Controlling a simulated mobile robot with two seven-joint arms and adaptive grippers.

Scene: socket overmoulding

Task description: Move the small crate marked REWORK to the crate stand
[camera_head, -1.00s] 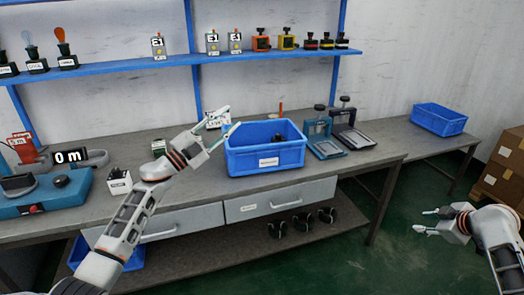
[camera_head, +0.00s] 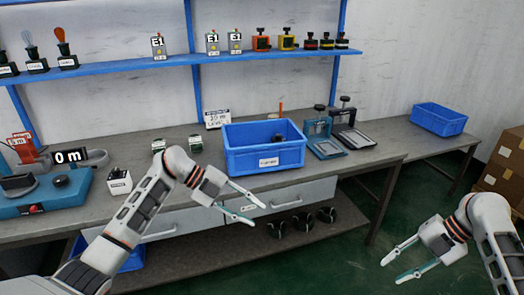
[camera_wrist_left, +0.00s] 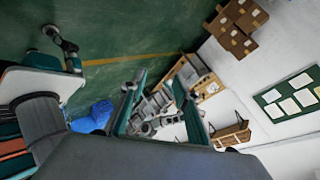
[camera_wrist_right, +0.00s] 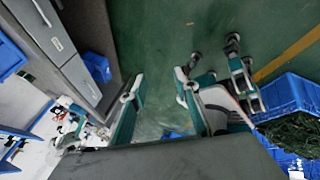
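A blue crate (camera_head: 264,158) with a white front label sits on the bench near its front edge, with a small dark item inside. The label is too small to read. A second blue crate (camera_head: 438,118) stands on the far right part of the bench; I see no readable REWORK mark. I cannot pick out the crate stand with certainty. My left gripper (camera_head: 259,214) is open and empty, in front of and below the labelled crate, apart from it. My right gripper (camera_head: 390,272) is open and empty over the floor, right of the bench.
Two clamp fixtures (camera_head: 338,138) stand right of the labelled crate. A blue machine (camera_head: 45,190) and a small block (camera_head: 119,181) are at left. Another blue bin (camera_head: 130,256) is under the bench. Brown boxes (camera_head: 502,165) are at far right. Green floor lies open at front right.

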